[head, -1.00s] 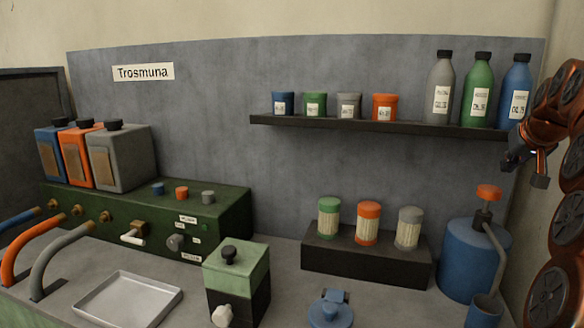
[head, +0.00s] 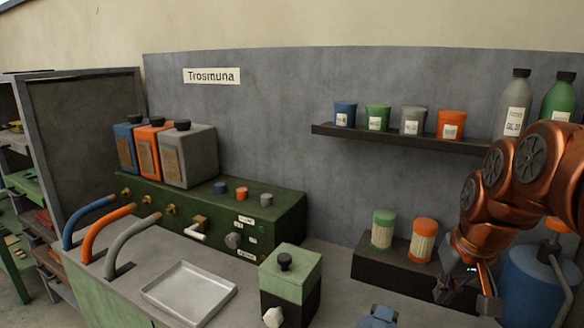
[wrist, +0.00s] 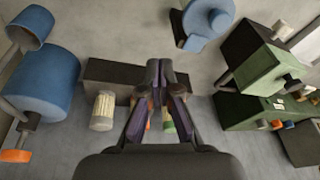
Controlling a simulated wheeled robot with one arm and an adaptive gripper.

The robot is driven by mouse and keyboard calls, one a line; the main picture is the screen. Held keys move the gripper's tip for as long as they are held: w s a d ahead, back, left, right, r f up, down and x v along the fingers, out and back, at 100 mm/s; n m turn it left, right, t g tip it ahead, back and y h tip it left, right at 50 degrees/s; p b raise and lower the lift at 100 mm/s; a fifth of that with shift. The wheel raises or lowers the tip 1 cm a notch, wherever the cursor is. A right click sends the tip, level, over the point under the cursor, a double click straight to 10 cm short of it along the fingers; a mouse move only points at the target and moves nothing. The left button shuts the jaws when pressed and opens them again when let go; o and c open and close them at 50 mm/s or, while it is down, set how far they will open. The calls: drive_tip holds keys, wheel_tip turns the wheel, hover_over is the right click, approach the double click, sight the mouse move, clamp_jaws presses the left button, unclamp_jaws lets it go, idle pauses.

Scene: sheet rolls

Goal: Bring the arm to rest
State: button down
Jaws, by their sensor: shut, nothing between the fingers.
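My copper-coloured arm (head: 500,185) reaches in from the right side of the head view, bent with its end pointing down. My gripper (head: 467,285) hangs in front of the dark block at the right of the bench. In the wrist view my gripper (wrist: 160,85) shows its fingers together with nothing between them. It appears clear of the things around it. The arm hides part of the shelf's right end and of the dark block.
A blue pump tank (head: 530,285) stands at right. A green and black box (head: 290,278) and a metal tray (head: 188,292) are further left. A shelf (head: 400,140) holds pots and bottles.

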drive_tip(key=s+a+f+g+p, duration=0.1)
drive_tip(key=s+a+f, duration=0.3)
drive_tip(key=s, duration=0.7)
drive_tip(key=s+a+f+n+g+p, duration=0.1)
drive_tip(key=s+a+f, duration=0.4)
drive_tip(key=s, duration=0.6)
drive_tip(key=g+p, duration=0.1)
drive_tip(key=g, duration=0.1)
drive_tip(key=shift+n+g, duration=0.3)
drive_tip(key=shift+g, duration=0.1)
